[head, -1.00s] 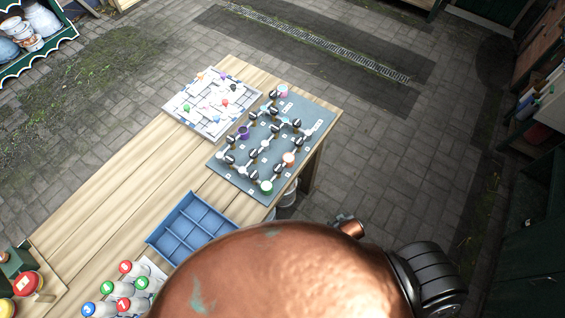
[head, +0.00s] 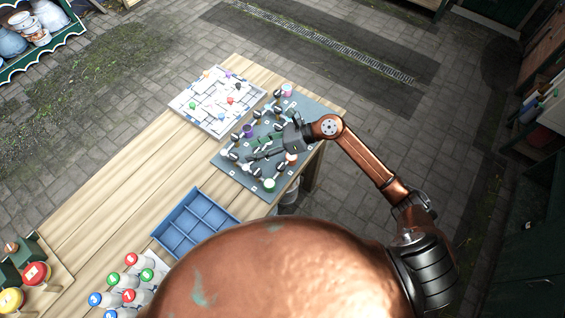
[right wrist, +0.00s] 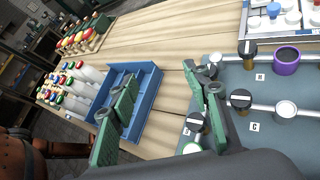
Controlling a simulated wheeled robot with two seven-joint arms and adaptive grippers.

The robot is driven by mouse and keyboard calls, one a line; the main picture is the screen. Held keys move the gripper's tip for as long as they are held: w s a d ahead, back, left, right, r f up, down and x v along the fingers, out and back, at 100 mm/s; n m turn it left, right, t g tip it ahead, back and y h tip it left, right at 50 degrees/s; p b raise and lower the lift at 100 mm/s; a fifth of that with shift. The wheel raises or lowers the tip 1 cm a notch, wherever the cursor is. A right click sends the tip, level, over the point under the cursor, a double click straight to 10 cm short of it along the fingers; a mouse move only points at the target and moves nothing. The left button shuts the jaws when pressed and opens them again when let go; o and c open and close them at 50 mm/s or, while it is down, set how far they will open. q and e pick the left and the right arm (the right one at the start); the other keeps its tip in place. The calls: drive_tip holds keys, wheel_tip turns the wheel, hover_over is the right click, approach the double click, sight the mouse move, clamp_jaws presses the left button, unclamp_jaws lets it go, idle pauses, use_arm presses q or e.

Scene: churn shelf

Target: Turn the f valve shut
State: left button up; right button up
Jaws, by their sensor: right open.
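The grey valve board (head: 234,178) lies at the right end of the table, with pale pipes and several black-knobbed valves. In the right wrist view it fills the right side. A black-knobbed valve (right wrist: 195,122) stands beside a small label (right wrist: 186,131) whose letter is too small to read surely, so I cannot confirm the f valve. Another valve (right wrist: 240,99) is by a label like C or G. My right gripper (head: 256,148) is open and empty above the board's middle, hiding some valves. Its green fingers (right wrist: 165,88) are spread wide. My left gripper is out of view.
Purple (head: 248,131), orange (head: 291,158) and green (head: 269,185) round pieces stand on the board near my right gripper. A white pegged board (head: 190,101) adjoins it. A blue divided tray (head: 161,239) and capped bottles (head: 131,259) are nearer. Bare wood lies left.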

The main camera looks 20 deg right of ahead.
drive_tip(key=d+f+n+g+h, duration=0.2)
drive_tip(key=d+f+n+h, duration=0.2)
drive_tip(key=d+f+h, duration=0.15)
drive_tip(key=n+h, duration=0.1)
drive_tip(key=h, duration=0.2)
approach(281, 165)
drive_tip(key=f, duration=0.2)
drive_tip(key=shift+y, duration=0.25)
drive_tip(key=p+x, duration=0.1)
drive_tip(key=x, duration=0.5)
drive_tip(key=shift+a+f+p, duration=0.2)
drive_tip(key=shift+a+p, duration=0.1)
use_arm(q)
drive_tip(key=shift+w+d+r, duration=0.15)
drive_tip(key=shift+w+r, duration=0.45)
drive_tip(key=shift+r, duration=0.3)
use_arm(e)
drive_tip(key=shift+c, duration=0.2)
drive_tip(key=c, duration=1.1)
